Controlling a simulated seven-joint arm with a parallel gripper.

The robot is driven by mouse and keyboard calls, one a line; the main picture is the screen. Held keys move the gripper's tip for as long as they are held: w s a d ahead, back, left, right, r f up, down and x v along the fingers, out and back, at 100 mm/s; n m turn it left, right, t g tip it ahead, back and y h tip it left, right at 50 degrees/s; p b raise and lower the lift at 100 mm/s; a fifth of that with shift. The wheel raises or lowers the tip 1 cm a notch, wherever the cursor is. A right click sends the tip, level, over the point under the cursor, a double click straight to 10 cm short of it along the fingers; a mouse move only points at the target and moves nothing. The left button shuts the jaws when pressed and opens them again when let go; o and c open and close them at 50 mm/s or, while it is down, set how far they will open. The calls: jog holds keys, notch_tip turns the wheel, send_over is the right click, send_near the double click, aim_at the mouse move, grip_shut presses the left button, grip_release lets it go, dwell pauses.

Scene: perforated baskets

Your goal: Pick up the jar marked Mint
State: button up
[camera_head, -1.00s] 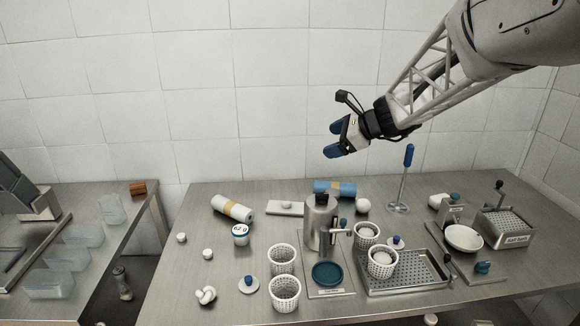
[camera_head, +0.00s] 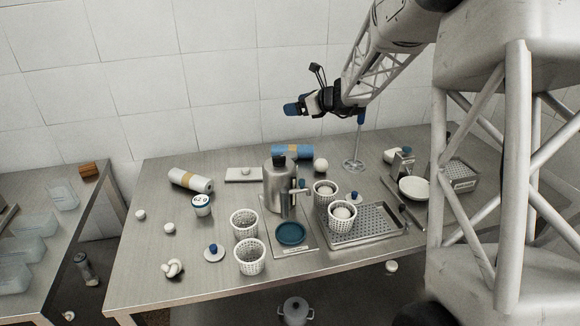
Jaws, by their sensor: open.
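I cannot read the word Mint on anything in view. My gripper (camera_head: 291,109) has blue fingertips and is in the air above the back of the table, in front of the tiled wall. It points left, is open, and holds nothing. It is well above and to the right of the small jar, not touching anything.
White perforated baskets (camera_head: 250,257) stand around a steel canister (camera_head: 279,188) and a blue disc (camera_head: 291,233). A perforated tray (camera_head: 365,226) lies to the right with a basket on it. The left front of the table has free room.

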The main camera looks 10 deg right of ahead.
send_over(293, 155)
jog(key=s+d, duration=0.1)
notch_tip(293, 155, down, 12)
jog(key=shift+s+r, duration=0.1)
jog(key=shift+s, duration=0.05)
jog(key=shift+f, duration=1.8)
jog(key=shift+f, duration=0.6)
jog(key=f, duration=0.1)
jog(key=w+a+f, duration=0.1)
jog(key=f, duration=0.1)
jog(key=shift+w+a+f, duration=0.15)
jog(key=shift+w+a, duration=0.3)
jog(key=shift+w, duration=0.05)
